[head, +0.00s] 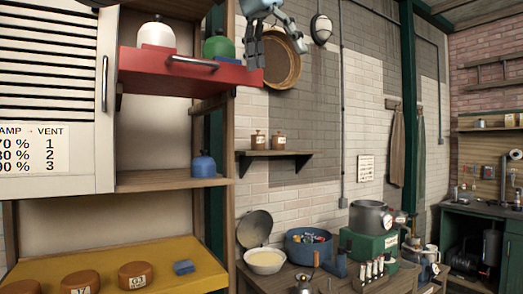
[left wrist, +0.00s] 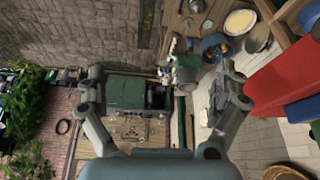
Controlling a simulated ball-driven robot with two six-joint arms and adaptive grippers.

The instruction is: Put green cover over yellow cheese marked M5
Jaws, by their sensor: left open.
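The green cover (head: 218,47), a dome with a knob, stands on the red pull-out shelf (head: 160,78) at the upper left of the head view. My left gripper (head: 275,42) is open and empty, right of the green cover and apart from it, by the shelf's right end. Its spread fingers also show in the left wrist view (left wrist: 163,75). Orange-brown cheese wheels (head: 137,274) lie on the yellow pull-out shelf (head: 205,268) below. One label looks like G3; I cannot read M5 on any. My right gripper is out of view.
A white cover (head: 157,34) stands left of the green one. A blue cover (head: 203,165) is on the middle shelf. A blue block (head: 183,267) lies on the yellow shelf. A wooden post (head: 229,150) edges the shelving; a bench with a bowl (head: 265,262) stands right.

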